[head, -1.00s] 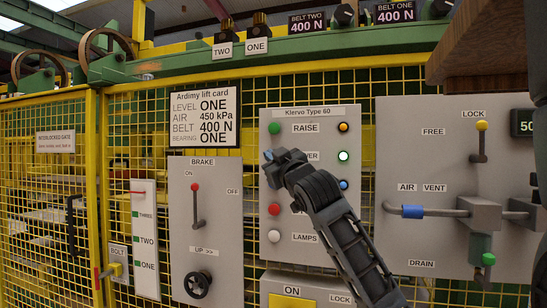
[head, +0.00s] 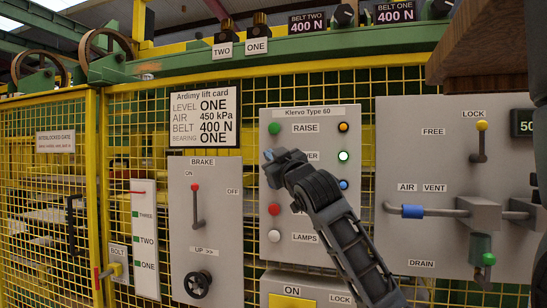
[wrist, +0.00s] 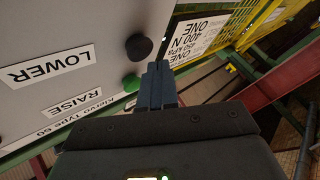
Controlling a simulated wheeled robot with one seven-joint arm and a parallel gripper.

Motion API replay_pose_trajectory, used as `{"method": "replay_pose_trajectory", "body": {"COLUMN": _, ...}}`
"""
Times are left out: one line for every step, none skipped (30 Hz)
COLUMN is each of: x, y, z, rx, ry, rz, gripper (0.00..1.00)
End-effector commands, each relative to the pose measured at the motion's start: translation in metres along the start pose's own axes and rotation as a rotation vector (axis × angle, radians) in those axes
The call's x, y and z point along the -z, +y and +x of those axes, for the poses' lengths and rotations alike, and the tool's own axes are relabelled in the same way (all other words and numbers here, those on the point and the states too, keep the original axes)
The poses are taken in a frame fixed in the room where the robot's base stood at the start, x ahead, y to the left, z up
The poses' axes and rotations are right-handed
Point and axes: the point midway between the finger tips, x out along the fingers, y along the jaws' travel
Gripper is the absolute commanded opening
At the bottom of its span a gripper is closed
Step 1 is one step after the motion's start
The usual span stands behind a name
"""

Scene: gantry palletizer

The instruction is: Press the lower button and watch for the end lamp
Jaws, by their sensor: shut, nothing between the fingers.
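The control panel (head: 310,115) marked Klervo Type 60 hangs on the yellow mesh. The black lower button (wrist: 139,47) stands beside the LOWER label (wrist: 50,67) in the wrist view; in the head view my gripper hides it. My gripper (head: 268,155) is shut and empty in front of the panel's left side. In the wrist view the fingertips (wrist: 158,66) appear close to the black button; I cannot tell whether they touch. On the panel's right, the middle lamp (head: 343,156) glows whitish green, between an amber lamp (head: 343,127) and a blue lamp (head: 344,184). Which is the end lamp is not readable.
The green raise button (head: 274,128) is above the lower button. A red button (head: 274,209) and a white button (head: 274,235) are below. The brake panel (head: 215,230) is at left; the air vent panel (head: 430,130) with pipes is at right.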

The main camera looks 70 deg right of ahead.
Motion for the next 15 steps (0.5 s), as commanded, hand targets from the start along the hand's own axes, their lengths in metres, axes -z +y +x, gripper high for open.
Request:
{"method": "replay_pose_trajectory", "body": {"x": -0.0004, "y": 0.0003, "z": 0.0005, "rx": 0.0, "ry": 0.0, "rz": 0.0, "gripper": 0.0}}
{"method": "replay_pose_trajectory", "body": {"x": -0.0008, "y": 0.0005, "z": 0.0009, "rx": 0.0, "ry": 0.0, "rz": 0.0, "gripper": 0.0}}
{"method": "replay_pose_trajectory", "body": {"x": -0.0013, "y": 0.001, "z": 0.0016, "rx": 0.0, "ry": 0.0, "rz": 0.0, "gripper": 0.0}}
{"method": "replay_pose_trajectory", "body": {"x": -0.0019, "y": 0.0015, "z": 0.0022, "rx": 0.0, "ry": 0.0, "rz": 0.0, "gripper": 0.0}}
{"method": "replay_pose_trajectory", "body": {"x": -0.0024, "y": 0.0019, "z": 0.0029, "rx": 0.0, "ry": 0.0, "rz": 0.0, "gripper": 0.0}}
{"method": "replay_pose_trajectory", "body": {"x": -0.003, "y": 0.0026, "z": 0.0039, "rx": 0.0, "ry": 0.0, "rz": 0.0, "gripper": 0.0}}
{"method": "replay_pose_trajectory", "body": {"x": -0.0034, "y": 0.0032, "z": 0.0045, "rx": 0.0, "ry": 0.0, "rz": 0.001, "gripper": 0.0}}
{"method": "replay_pose_trajectory", "body": {"x": -0.0038, "y": 0.0038, "z": 0.0051, "rx": 0.0, "ry": 0.0, "rz": 0.0, "gripper": 0.0}}
{"method": "replay_pose_trajectory", "body": {"x": -0.004, "y": 0.0044, "z": 0.0056, "rx": -0.001, "ry": 0.0, "rz": 0.0, "gripper": 0.0}}
{"method": "replay_pose_trajectory", "body": {"x": -0.0041, "y": 0.0046, "z": 0.0058, "rx": -0.001, "ry": 0.0, "rz": 0.0, "gripper": 0.0}}
{"method": "replay_pose_trajectory", "body": {"x": -0.0041, "y": 0.0048, "z": 0.0059, "rx": -0.001, "ry": 0.0, "rz": 0.0, "gripper": 0.0}}
{"method": "replay_pose_trajectory", "body": {"x": -0.004, "y": 0.0048, "z": 0.0059, "rx": -0.001, "ry": 0.0, "rz": 0.0, "gripper": 0.0}}
{"method": "replay_pose_trajectory", "body": {"x": -0.004, "y": 0.0047, "z": 0.0058, "rx": -0.001, "ry": 0.0, "rz": 0.0, "gripper": 0.0}}
{"method": "replay_pose_trajectory", "body": {"x": -0.004, "y": 0.0047, "z": 0.0058, "rx": -0.001, "ry": 0.0, "rz": 0.0, "gripper": 0.0}}
{"method": "replay_pose_trajectory", "body": {"x": -0.004, "y": 0.0047, "z": 0.0058, "rx": 0.0, "ry": 0.0, "rz": 0.0, "gripper": 0.0}}
